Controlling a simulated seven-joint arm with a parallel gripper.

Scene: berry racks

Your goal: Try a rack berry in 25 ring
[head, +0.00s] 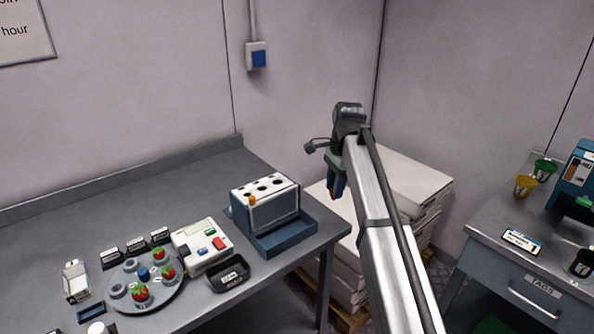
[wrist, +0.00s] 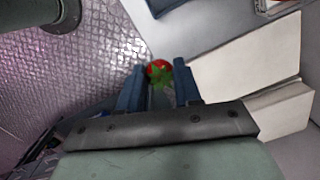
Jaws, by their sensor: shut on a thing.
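My gripper (head: 335,178) is raised beyond the right end of the left bench, in front of the paper stacks. It is shut on a red berry with green leaves (wrist: 158,72), held between the blue fingertips in the wrist view; only a bit of red shows in the head view. A grey round plate with ring-shaped seats (head: 118,291) lies on the left bench. Several red berries (head: 141,292) sit on it, and at least one seat looks empty. Ring sizes cannot be read.
A blue rack with a white holed top (head: 266,205) stands in a blue tray at the bench's right end, an orange piece in one hole. A white device (head: 201,247), a dark bin (head: 230,274) and small label blocks (head: 135,246) surround the plate. Another bench (head: 480,252) is right.

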